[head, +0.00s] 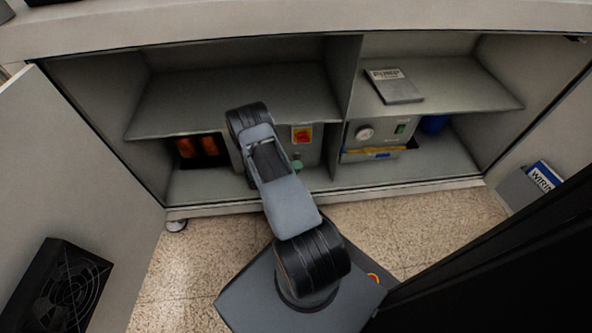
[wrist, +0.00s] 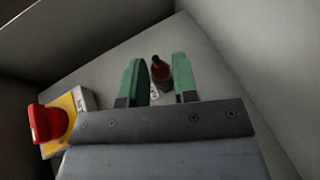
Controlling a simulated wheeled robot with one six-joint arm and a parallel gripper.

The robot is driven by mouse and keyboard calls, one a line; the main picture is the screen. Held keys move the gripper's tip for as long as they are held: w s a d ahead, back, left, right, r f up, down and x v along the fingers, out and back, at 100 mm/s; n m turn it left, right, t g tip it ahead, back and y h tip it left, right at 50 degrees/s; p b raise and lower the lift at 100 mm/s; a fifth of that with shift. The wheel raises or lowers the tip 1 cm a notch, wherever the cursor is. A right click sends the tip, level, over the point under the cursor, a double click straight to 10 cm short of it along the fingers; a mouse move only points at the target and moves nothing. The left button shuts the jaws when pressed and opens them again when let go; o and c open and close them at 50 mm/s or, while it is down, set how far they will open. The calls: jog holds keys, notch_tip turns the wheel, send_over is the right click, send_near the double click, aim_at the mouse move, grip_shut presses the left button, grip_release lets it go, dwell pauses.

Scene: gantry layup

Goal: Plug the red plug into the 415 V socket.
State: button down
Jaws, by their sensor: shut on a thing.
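My gripper (wrist: 159,78) shows in the wrist view with its two green fingers on either side of a red plug (wrist: 158,72) with a dark end. It is shut on the plug. A small pale mark shows just below the plug, between the fingers. A grey panel face lies behind them. I cannot make out the 415 V socket in either view.
A red rotary switch on a yellow plate (wrist: 55,120) is close to my gripper's left; it also shows in the head view (head: 302,134). A box with a gauge (head: 365,133) stands right of the divider. A black fan unit (head: 62,285) is on the left door. Shelves (head: 240,95) overhang the bays.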

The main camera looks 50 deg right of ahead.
jog(key=shift+w+d, duration=0.2)
jog(key=shift+w, duration=0.1)
jog(key=c, duration=0.8)
grip_release()
jog(key=shift+r, duration=0.1)
jog(key=p+v, duration=0.4)
jog(key=v, duration=0.9)
jog(key=shift+a, duration=0.4)
